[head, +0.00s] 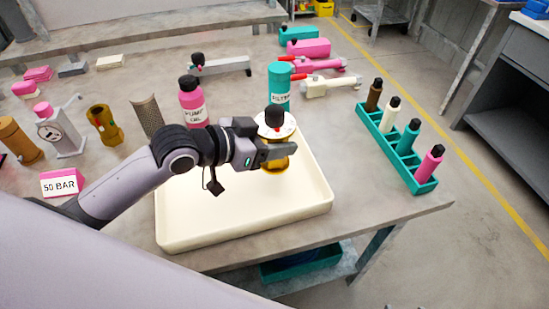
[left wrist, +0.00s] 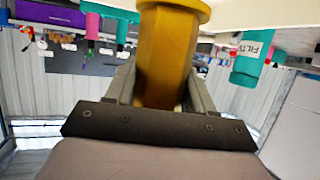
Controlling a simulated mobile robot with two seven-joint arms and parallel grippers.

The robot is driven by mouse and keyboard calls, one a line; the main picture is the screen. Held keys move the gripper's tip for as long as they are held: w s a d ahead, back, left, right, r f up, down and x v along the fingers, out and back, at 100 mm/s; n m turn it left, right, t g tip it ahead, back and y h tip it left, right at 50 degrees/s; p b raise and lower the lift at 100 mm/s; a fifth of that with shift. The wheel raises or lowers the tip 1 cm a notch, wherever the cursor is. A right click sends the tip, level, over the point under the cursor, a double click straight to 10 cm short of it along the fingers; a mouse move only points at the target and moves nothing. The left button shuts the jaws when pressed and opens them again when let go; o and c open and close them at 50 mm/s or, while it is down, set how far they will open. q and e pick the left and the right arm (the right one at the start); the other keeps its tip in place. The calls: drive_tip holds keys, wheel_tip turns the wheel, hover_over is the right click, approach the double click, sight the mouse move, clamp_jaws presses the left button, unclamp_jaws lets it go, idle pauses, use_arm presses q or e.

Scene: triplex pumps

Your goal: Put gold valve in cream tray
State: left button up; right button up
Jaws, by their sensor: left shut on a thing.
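The cream tray (head: 240,226) lies on the table in front of me and looks empty. My left gripper (head: 280,152) is over the back right part of the tray and shut on the gold valve (head: 276,166). In the left wrist view the gold body (left wrist: 168,55) sits between the two fingers. A pale round disc with a black knob shows just above the fingers in the head view; I cannot tell whether it belongs to the valve. The gap between valve and tray floor is hard to judge. My right gripper is not in view.
Behind the tray stand a pink bottle (head: 191,103) and a teal filter canister (head: 279,82). A teal rack (head: 402,160) with several bottles is to the right. A brassy part (head: 103,125), a grey stand and a "50 BAR" sign (head: 61,183) are at left.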

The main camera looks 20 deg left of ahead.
use_arm(q)
drive_tip(key=shift+f, duration=2.5)
drive_tip(key=shift+b, duration=0.3)
drive_tip(key=shift+f, duration=0.2)
drive_tip(key=o, duration=1.3)
drive_tip(key=shift+o, duration=0.2)
drive_tip(key=shift+s+r, duration=0.1)
drive_tip(key=shift+r, duration=0.05)
drive_tip(key=v, duration=1.1)
drive_tip(key=shift+s+a, duration=0.25)
